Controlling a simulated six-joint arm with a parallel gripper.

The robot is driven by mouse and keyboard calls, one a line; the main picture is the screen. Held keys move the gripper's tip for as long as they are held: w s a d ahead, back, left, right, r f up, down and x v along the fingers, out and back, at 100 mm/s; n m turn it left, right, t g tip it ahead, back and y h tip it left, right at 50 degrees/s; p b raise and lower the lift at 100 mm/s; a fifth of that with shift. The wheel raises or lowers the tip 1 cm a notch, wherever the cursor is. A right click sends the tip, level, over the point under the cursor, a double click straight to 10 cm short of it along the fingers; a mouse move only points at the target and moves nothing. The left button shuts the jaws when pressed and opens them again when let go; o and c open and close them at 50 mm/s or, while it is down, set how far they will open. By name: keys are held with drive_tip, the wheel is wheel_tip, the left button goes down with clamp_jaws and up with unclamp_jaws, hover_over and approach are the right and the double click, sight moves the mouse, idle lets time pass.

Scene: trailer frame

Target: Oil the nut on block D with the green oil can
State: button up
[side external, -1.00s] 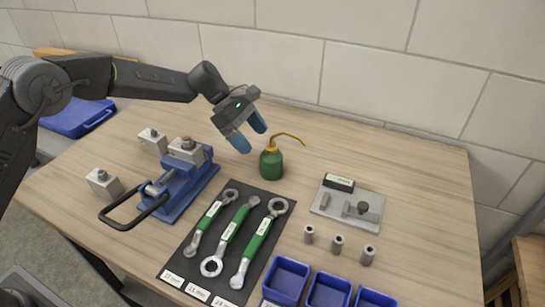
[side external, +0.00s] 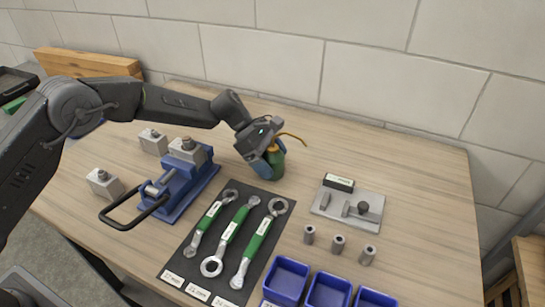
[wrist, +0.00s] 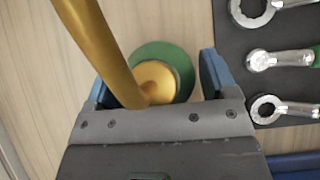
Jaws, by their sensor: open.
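The green oil can (side external: 277,168) stands on the table behind the wrenches, its thin brass spout (side external: 293,136) curving right. My gripper (side external: 268,165) is lowered at the can with its blue fingers open. In the wrist view the green can (wrist: 172,52) sits between the two spread fingers, with visible gaps and no clear grip. The brass spout (wrist: 98,45) crosses that view. Three grey blocks with nuts show: one in the blue vise (side external: 187,151), one behind it (side external: 153,141) and one at the left (side external: 104,184). I cannot read which is block D.
A dark mat (side external: 202,278) with three green-handled wrenches lies in front of the can. A grey plate (side external: 347,207) with small parts, three metal sleeves (side external: 338,244) and blue bins (side external: 287,281) are to the right. The table behind the can is clear.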

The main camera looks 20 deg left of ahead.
sight(272, 146)
drive_tip(key=shift+s+f, duration=0.2)
drive_tip(key=shift+f, duration=0.2)
drive_tip(key=shift+c, duration=0.4)
drive_tip(key=shift+d, duration=0.1)
drive_tip(key=c, duration=0.7)
drive_tip(key=shift+w+r, duration=0.1)
drive_tip(key=shift+r, duration=3.15)
